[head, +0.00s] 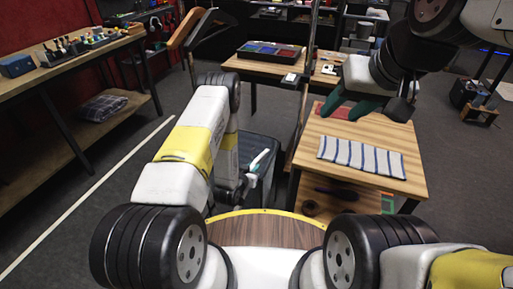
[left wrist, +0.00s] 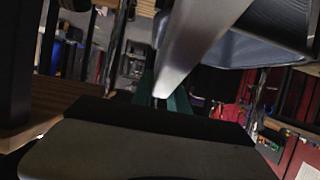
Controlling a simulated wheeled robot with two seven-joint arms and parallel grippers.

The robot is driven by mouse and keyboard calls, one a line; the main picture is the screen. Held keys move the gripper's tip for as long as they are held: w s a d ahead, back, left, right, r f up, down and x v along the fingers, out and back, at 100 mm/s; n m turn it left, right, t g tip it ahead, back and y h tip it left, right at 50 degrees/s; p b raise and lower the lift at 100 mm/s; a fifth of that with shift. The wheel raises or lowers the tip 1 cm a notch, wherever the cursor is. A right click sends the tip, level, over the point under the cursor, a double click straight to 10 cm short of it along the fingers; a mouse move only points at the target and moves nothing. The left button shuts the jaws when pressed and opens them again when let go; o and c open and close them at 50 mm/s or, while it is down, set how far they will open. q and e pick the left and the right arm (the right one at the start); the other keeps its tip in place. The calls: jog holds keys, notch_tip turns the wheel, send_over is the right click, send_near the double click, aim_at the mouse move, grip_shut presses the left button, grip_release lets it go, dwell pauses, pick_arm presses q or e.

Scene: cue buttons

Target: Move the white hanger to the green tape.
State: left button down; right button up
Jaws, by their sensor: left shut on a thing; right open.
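My left gripper (head: 247,180) hangs low in front of a dark grey bin. It is shut on a pale bar, seemingly the white hanger (head: 260,158), whose end sticks up beside the bin's rim. In the left wrist view the hanger (left wrist: 195,45) runs as a pale bar between the green fingertips (left wrist: 160,98); the rest of it is hidden. A green tape mark (head: 387,205) shows at the right end of the wooden table's lower shelf, to the right of my left gripper. My right gripper (head: 349,107) is open and empty above the table's far left part.
The wooden table (head: 408,182) carries a striped cloth (head: 362,157) and a red item near my right gripper. Dark objects lie on its lower shelf. The grey bin (head: 265,148) stands left of the table. A workbench (head: 75,62) runs along the left wall.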

pick_arm(q)
jog(key=shift+s+a, duration=0.5)
jog(key=shift+s, duration=1)
jog(key=shift+s+a, duration=0.45)
jog(key=shift+s, duration=1)
jog(key=shift+s+a, duration=0.5)
jog(key=shift+s, duration=1)
